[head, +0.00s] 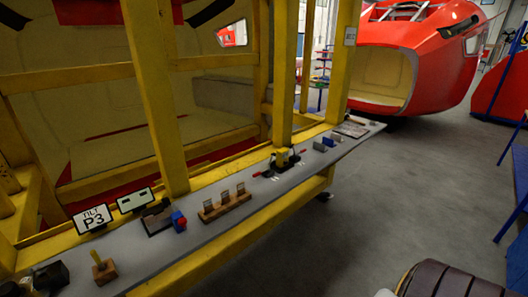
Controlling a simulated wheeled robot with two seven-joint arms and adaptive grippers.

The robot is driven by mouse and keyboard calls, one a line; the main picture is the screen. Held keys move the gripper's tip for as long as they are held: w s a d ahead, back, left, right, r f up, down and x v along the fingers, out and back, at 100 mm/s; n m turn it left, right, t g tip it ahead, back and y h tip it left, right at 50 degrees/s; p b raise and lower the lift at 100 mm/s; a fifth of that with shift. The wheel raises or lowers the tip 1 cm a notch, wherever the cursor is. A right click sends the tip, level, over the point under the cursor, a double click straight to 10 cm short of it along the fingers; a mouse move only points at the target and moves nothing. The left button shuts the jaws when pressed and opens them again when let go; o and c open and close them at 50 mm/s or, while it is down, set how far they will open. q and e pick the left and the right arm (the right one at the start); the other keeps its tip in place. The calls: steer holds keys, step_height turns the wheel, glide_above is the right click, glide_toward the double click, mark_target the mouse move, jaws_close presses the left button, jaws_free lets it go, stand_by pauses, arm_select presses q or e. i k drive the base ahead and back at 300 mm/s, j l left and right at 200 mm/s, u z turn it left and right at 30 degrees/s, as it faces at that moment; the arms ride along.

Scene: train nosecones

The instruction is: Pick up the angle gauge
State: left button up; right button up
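Several small tools stand in a row on a narrow grey shelf (200,246) along a yellow frame. I cannot tell for sure which one is the angle gauge. A small dark-framed pale panel with dark marks (135,199) stands tilted behind the row, right of a sign reading P3 (92,218). In front of it are a dark block (156,220) and a small blue and red piece (179,221). Farther along are a black item with red ends (281,162) and small blue-grey blocks (324,144). Neither of my grippers is in view.
A wooden rack (226,206) and a wooden block with a yellow peg (103,269) share the shelf. Yellow posts (155,95) rise behind it. Open grey floor (400,185) lies right. A red nosecone (430,60) stands beyond. A brown ribbed object (445,282) fills the bottom right.

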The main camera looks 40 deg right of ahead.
mark_target(282, 153)
steer(key=z, duration=1.35)
